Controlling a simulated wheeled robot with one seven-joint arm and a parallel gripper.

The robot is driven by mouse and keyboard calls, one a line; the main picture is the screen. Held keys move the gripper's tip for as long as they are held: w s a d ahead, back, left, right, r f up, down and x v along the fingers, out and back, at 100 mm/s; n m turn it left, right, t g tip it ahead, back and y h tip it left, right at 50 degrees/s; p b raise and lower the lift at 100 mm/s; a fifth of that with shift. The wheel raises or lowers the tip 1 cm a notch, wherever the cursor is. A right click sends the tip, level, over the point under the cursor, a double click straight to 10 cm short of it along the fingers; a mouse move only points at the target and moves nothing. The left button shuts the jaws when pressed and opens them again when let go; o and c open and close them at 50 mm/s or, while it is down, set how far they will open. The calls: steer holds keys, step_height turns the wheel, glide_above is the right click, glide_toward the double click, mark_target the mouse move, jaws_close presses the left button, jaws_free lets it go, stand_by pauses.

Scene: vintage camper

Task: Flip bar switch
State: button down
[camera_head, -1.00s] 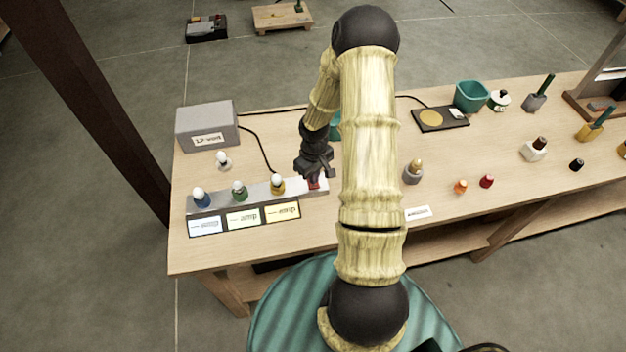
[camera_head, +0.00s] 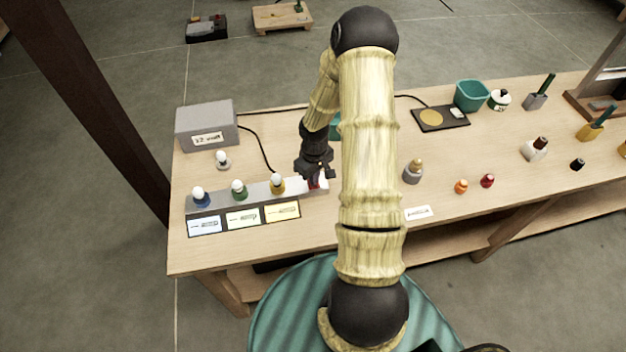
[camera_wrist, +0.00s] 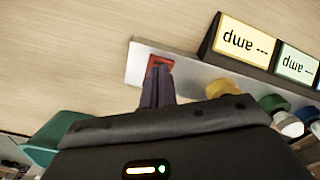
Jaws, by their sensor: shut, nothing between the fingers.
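The bar (camera_head: 258,192) is a long grey metal strip on the wooden table, with blue, green and yellow lamp holders with white bulbs along it. A red switch (camera_head: 323,181) sits at its right end. In the wrist view the red switch (camera_wrist: 160,63) shows in the bar's end, partly covered by my fingertips. My gripper (camera_head: 318,186) is shut and empty, with its fingers pointing down at the switch. In the wrist view the gripper's fingertips (camera_wrist: 158,74) overlap the switch; I cannot tell whether they press it.
Label signs (camera_head: 243,217) stand along the bar's front. A grey power box (camera_head: 207,125) with a cable is behind it, and a loose bulb (camera_head: 223,160) stands between. A teal cup (camera_head: 471,96) and several small bottles are to the right. My arm hides the table's middle.

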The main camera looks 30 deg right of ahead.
steer(key=shift+f+b, duration=0.45)
steer(key=shift+f, duration=0.2)
stand_by(0.3)
steer(key=shift+r+p, duration=2.95)
steer(key=shift+r, duration=0.6)
steer(key=s+a+r+m+t+b, duration=0.1)
steer(key=s+a+r+b, duration=0.1)
steer(key=s+a+r, duration=0.4)
steer(key=s+a+r+m+t+b, duration=0.1)
steer(key=s+a+r, duration=0.5)
steer(key=r, duration=0.6)
steer(key=shift+s+a+m+t+b, duration=0.35)
steer(key=shift+a+b, duration=0.2)
steer(key=shift+a, duration=0.2)
